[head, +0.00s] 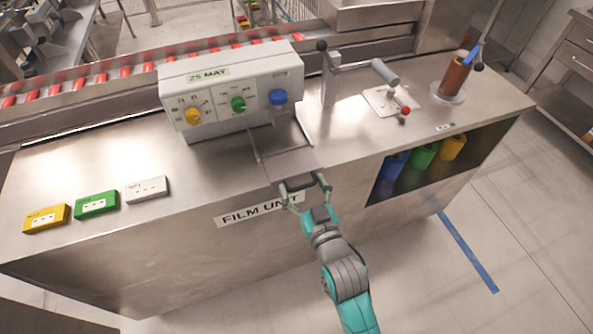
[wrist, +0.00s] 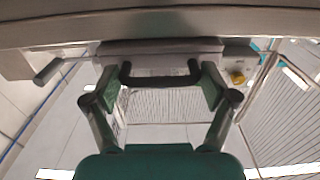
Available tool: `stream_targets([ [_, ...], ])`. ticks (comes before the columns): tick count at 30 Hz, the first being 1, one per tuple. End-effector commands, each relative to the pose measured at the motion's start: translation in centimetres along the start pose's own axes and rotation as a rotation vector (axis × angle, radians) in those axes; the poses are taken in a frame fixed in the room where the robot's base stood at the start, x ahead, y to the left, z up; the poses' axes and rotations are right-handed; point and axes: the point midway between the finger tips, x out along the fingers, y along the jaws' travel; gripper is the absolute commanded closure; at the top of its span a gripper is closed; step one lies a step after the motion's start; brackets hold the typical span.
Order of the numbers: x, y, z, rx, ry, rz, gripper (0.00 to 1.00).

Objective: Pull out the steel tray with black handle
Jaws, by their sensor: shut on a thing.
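The steel tray (head: 289,163) lies flat on the counter in front of the white control box and reaches the counter's front edge. Its black handle (wrist: 160,81) spans between my fingers in the wrist view. My gripper (head: 306,187) is at the tray's front end, with a finger at each end of the handle. In the wrist view my gripper (wrist: 158,88) is shut on the handle.
The control box (head: 232,88) has yellow, green and blue knobs. Yellow, green and white blocks (head: 97,204) lie at the left. A lever (head: 388,95) with a red knob and a brown cup (head: 453,77) stand at the right. Coloured bins (head: 424,157) sit in an opening below.

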Motion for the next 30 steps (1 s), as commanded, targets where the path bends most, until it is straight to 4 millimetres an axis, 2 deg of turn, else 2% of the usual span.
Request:
stream_targets([
  [3, -1.6, -0.2, 0.1, 0.003, -0.002, -0.004, 0.78],
  [6, -2.3, -0.2, 0.1, 0.003, -0.003, -0.004, 0.78],
  [17, -2.5, -0.2, 0.0, 0.003, -0.002, -0.005, 0.78],
  [18, -2.5, -0.2, 0.0, 0.003, -0.002, -0.005, 0.06],
  [30, -2.8, -0.1, 0.0, 0.001, -0.002, -0.002, 0.05],
])
